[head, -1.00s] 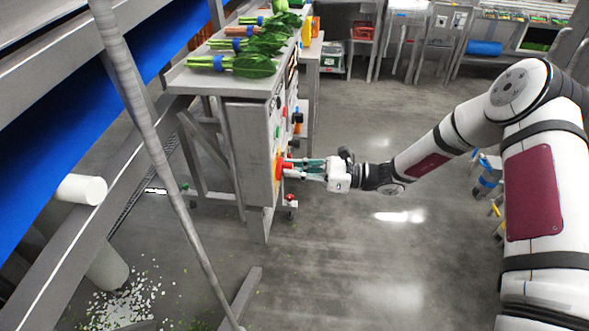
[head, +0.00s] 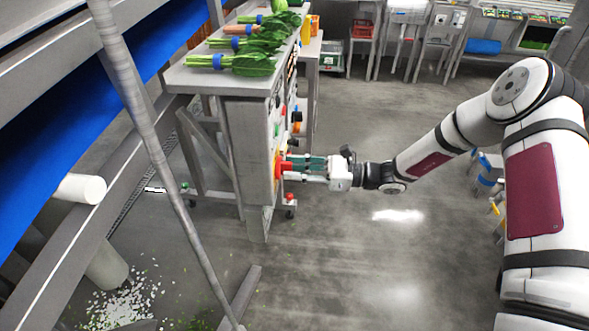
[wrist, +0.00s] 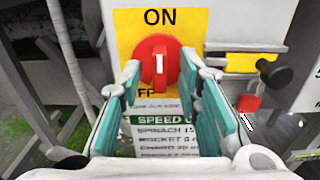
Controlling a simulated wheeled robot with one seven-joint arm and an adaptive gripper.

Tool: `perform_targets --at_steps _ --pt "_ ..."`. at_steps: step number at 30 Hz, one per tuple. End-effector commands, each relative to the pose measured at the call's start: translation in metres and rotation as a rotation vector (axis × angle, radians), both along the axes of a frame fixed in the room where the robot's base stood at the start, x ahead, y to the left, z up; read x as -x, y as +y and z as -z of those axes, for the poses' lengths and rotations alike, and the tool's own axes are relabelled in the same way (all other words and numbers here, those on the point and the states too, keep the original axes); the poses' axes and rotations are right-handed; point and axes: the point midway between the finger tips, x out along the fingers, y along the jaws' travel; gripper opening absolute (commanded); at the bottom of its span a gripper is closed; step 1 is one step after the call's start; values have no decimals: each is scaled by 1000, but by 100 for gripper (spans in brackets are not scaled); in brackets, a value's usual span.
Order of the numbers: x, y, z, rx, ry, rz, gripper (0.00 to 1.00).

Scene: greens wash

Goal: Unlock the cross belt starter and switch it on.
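The starter's red rotary switch (wrist: 160,62) sits on a yellow plate (wrist: 128,25) marked ON at the top; a lower label is partly hidden. Its white pointer line stands upright, towards ON. My gripper (wrist: 161,80) faces it with two teal-padded fingers, one on each side of the handle and with a gap between them. I cannot tell whether the fingertips touch the red dial. In the head view the gripper (head: 287,168) is at the red switch (head: 278,168) on the cabinet's side. A red padlock (wrist: 248,103) hangs right of the plate, below a yellow strip (wrist: 250,63).
A black knob (wrist: 275,73) sticks out near the padlock. A speed chart (wrist: 165,135) is below the switch. Bundled greens (head: 235,64) lie on the cabinet top (head: 190,83). A grey post (head: 160,150) stands at left. The floor (head: 350,250) on the cabinet's right is clear.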

Motion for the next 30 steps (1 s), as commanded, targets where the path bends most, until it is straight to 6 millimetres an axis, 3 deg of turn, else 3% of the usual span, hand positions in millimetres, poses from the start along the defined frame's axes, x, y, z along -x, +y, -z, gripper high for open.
perform_targets --at_steps 16,21,30 --pt "3 -98 1 1 2 3 31" --pt "4 -112 1 1 1 1 31" --pt "4 -116 1 1 1 1 31"
